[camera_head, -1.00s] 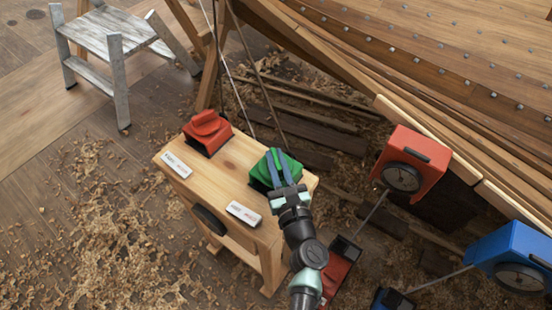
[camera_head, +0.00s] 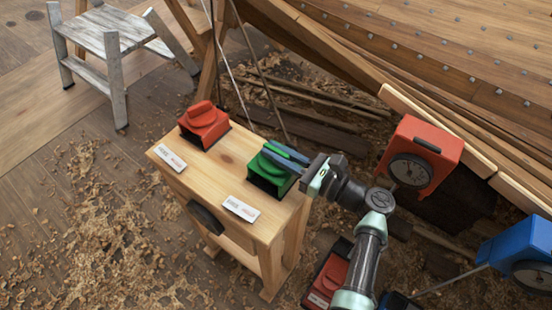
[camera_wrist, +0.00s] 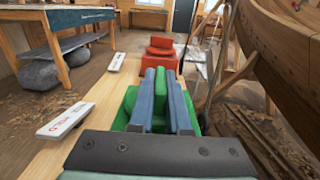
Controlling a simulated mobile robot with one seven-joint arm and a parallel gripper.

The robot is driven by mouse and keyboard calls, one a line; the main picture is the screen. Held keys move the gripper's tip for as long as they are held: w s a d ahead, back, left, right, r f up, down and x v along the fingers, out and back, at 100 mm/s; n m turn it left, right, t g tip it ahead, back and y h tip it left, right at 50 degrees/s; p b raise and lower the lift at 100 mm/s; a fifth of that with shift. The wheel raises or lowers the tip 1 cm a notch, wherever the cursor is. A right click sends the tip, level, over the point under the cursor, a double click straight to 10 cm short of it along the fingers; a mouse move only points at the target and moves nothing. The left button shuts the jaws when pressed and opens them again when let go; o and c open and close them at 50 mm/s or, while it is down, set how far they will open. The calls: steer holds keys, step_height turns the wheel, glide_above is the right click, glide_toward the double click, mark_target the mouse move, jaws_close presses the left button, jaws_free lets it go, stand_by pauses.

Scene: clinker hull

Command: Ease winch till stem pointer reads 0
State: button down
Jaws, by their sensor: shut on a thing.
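In the wrist view the green grip (camera_wrist: 159,98) shows between the two fingers (camera_wrist: 160,110). A red knob (camera_head: 204,122) of like shape stands at the bench's left end, untouched. A red box with a round dial (camera_head: 409,170) and a blue box with a dial (camera_head: 532,277) stand at right. Their pointer readings are too small to tell.
The planked hull (camera_head: 440,60) rises at upper right. A grey step stool (camera_head: 105,40) stands at upper left. Shavings cover the floor.

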steer(key=n+g+b, duration=0.1)
steer(key=n+g+y+b, duration=0.1)
steer(key=shift+f+g+y+b, duration=0.2)
steer(key=shift+g+y+b, duration=0.1)
steer(key=shift+g, duration=0.1)
steer(key=shift+r+n+g+b, duration=0.1)
steer(key=shift+n+g+b, duration=0.3)
steer(key=shift+g+b, duration=0.2)
steer(key=shift+r+y, duration=0.15)
steer(key=shift+y, duration=0.15)
steer(key=c, duration=0.9)
jaws_free()
steer(key=b+v, duration=0.2)
steer(key=v, duration=1.1)
